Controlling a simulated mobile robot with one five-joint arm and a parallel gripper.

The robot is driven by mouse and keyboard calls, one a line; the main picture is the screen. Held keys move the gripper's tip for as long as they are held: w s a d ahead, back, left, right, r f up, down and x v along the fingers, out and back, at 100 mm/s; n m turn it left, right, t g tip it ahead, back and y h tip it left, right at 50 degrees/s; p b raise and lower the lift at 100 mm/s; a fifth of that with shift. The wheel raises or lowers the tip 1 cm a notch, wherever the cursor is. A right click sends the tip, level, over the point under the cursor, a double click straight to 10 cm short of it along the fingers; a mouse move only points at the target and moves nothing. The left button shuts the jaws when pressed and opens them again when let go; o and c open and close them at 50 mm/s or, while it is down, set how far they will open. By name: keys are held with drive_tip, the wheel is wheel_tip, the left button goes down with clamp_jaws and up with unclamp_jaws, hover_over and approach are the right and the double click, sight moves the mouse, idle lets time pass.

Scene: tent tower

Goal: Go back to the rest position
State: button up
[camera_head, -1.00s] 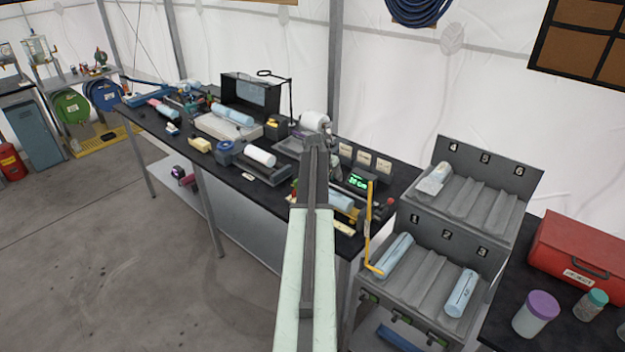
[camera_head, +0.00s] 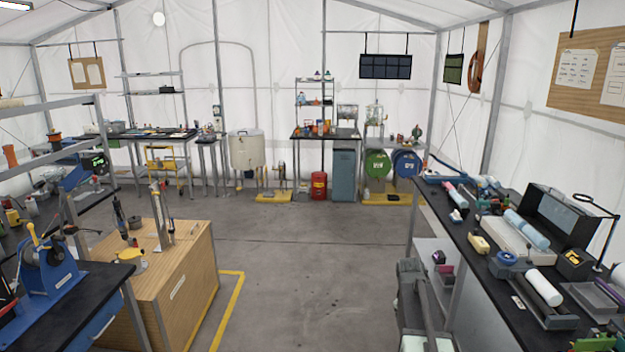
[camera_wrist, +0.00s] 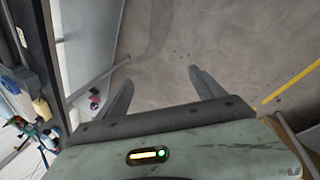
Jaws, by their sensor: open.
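My gripper (camera_wrist: 158,92) shows in the wrist view with its two dark fingers spread apart. Nothing is between the fingers, and only bare concrete floor shows beyond them. In the head view, part of my arm shows low at the right of centre, beside the black workbench. The gripper's fingertips cannot be made out there.
The black workbench (camera_head: 477,262) with several blue and white rolls runs along the right. A wooden cabinet (camera_head: 178,285) and a blue machine (camera_head: 45,268) stand at the left. The concrete floor (camera_head: 320,245) between them is clear.

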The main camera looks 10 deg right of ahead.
drive_tip(key=a+f+y, duration=0.1)
drive_tip(key=a, duration=1.5)
drive_tip(key=s+a+f+m+g+y, duration=0.1)
drive_tip(key=s+a+m, duration=0.3)
drive_tip(key=s+a, duration=0.8)
drive_tip(key=a+g+y, duration=0.1)
drive_tip(key=a, duration=0.2)
drive_tip(key=shift+s+m+b, duration=0.15)
drive_tip(key=shift+m+b, duration=0.15)
